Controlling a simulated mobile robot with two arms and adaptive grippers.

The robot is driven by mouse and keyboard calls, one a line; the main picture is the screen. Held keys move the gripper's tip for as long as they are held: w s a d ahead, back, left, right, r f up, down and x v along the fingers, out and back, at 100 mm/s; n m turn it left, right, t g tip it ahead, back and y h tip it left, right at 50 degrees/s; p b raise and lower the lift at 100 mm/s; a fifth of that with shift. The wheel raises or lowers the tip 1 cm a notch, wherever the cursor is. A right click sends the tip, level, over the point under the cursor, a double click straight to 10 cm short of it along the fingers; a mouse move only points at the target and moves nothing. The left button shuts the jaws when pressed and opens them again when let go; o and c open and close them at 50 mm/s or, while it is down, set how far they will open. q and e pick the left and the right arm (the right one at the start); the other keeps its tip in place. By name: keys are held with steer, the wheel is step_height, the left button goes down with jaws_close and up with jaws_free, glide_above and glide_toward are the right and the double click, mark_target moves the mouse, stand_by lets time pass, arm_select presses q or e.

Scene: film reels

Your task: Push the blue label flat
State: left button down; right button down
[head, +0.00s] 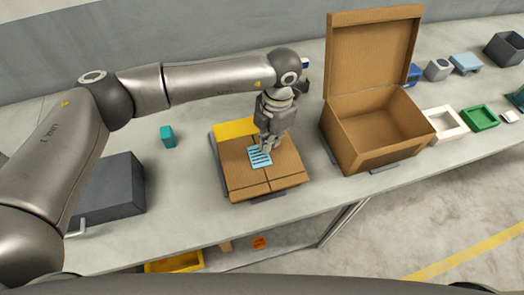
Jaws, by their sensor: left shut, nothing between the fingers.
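The blue label (259,159) is a light blue piece with dark stripes on top of a flat brown box (236,179), left of the box's middle seam. My left gripper (264,150) is shut and empty, pointing down, with its fingertips at the label's upper right part. They look to be touching it or just above it; I cannot tell which. The fingers hide part of the label. I cannot tell whether the label lies fully flat. My right gripper is not in view.
A yellow piece (235,129) lies along the flat box's back edge. An open cardboard box (372,125) with a raised lid stands to the right. A teal block (168,136) and a dark grey box (112,188) are to the left. Several small trays and blocks stand farther right.

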arm_select(q)
steer(key=shift+w+d, duration=0.35)
steer(key=shift+d, duration=0.1)
steer(key=shift+w+d+r, duration=0.1)
steer(key=shift+r, duration=0.15)
step_height(320, 180, up, 12)
steer(key=shift+w+d+f, duration=0.2)
steer(key=shift+w+d, duration=0.2)
steer(key=shift+d, duration=0.05)
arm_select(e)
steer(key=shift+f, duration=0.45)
